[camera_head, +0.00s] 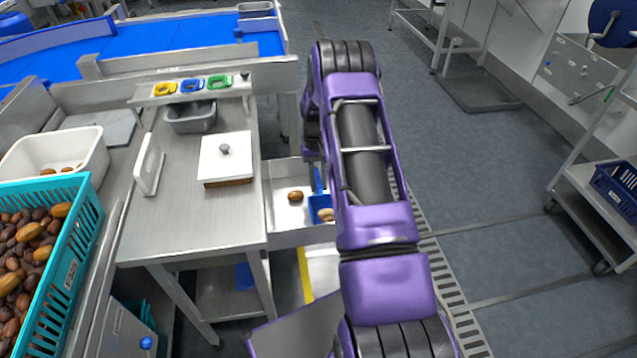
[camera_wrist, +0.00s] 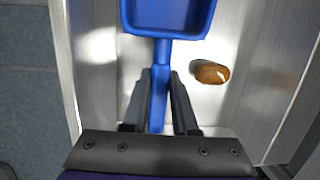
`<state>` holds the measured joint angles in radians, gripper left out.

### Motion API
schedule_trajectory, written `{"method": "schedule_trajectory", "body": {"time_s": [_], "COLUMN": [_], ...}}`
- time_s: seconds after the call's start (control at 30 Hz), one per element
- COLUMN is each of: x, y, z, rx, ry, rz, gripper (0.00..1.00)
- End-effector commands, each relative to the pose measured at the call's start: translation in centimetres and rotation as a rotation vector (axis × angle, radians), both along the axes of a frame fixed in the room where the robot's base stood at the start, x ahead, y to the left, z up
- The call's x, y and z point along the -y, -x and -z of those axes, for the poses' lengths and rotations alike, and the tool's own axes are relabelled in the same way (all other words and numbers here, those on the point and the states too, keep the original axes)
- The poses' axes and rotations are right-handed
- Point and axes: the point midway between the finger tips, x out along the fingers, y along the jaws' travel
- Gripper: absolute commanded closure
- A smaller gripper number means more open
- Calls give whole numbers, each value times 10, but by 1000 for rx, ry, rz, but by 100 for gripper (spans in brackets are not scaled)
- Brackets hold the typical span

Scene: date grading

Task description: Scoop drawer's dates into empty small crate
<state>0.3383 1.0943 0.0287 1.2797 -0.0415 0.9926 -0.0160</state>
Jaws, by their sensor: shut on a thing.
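The open metal drawer (camera_head: 283,222) sticks out from the right side of the steel table. One brown date (camera_head: 295,196) lies on its floor; a date also shows in the wrist view (camera_wrist: 211,73), right of the scoop. My gripper (camera_wrist: 158,88) is shut on the handle of a blue scoop (camera_wrist: 137,28), whose pan points away over the drawer. In the head view the scoop (camera_head: 315,203) is partly hidden by my arm, with a light brown date (camera_head: 326,214) in its pan. A small grey crate (camera_head: 192,119) on the table looks empty.
A teal crate (camera_head: 84,222) full of dates and a white bin (camera_head: 88,147) stand left. A blue crate (camera_head: 605,190) sits on the right rack.

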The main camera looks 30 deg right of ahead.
Motion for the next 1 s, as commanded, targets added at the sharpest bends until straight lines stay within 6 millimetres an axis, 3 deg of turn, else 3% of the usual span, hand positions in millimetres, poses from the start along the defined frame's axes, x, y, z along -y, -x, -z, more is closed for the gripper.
{"method": "schedule_trajectory", "body": {"time_s": [1.0], "x": [2], "y": [-5], "z": [0], "rx": [-81], "ry": [-23], "rz": [1], "gripper": [100]}}
